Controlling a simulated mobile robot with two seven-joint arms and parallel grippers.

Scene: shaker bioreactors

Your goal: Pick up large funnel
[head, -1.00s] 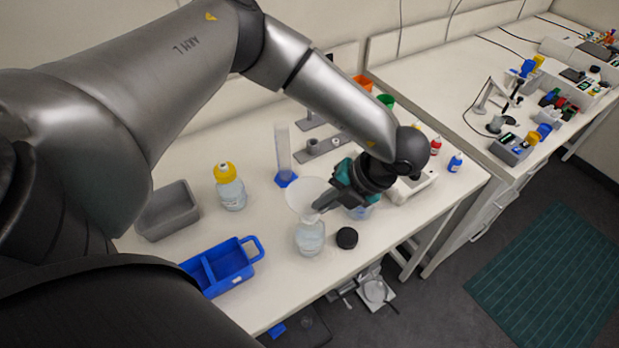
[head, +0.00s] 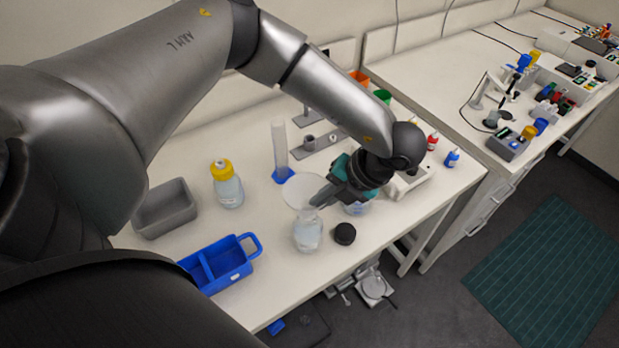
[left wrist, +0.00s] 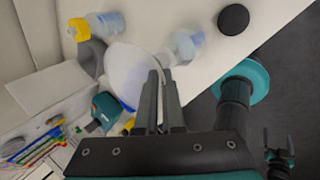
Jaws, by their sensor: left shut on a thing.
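The large funnel (head: 297,187) is pale and translucent, with a wide round mouth. It is tilted just above the neck of a clear bottle (head: 307,236). My left gripper (head: 316,201) is shut on the funnel at its right side. In the left wrist view the funnel (left wrist: 122,72) lies beyond the fingertips (left wrist: 158,75), its mouth partly turned to the camera. The bottle (left wrist: 185,44) is also seen there, close to the funnel. My right gripper is not in view.
A black cap (head: 345,234) lies right of the bottle. A blue caddy (head: 238,268), a grey bin (head: 166,214), a yellow-capped bottle (head: 228,190) and a measuring cylinder (head: 280,150) stand to the left. The bench front between caddy and cap is mostly clear.

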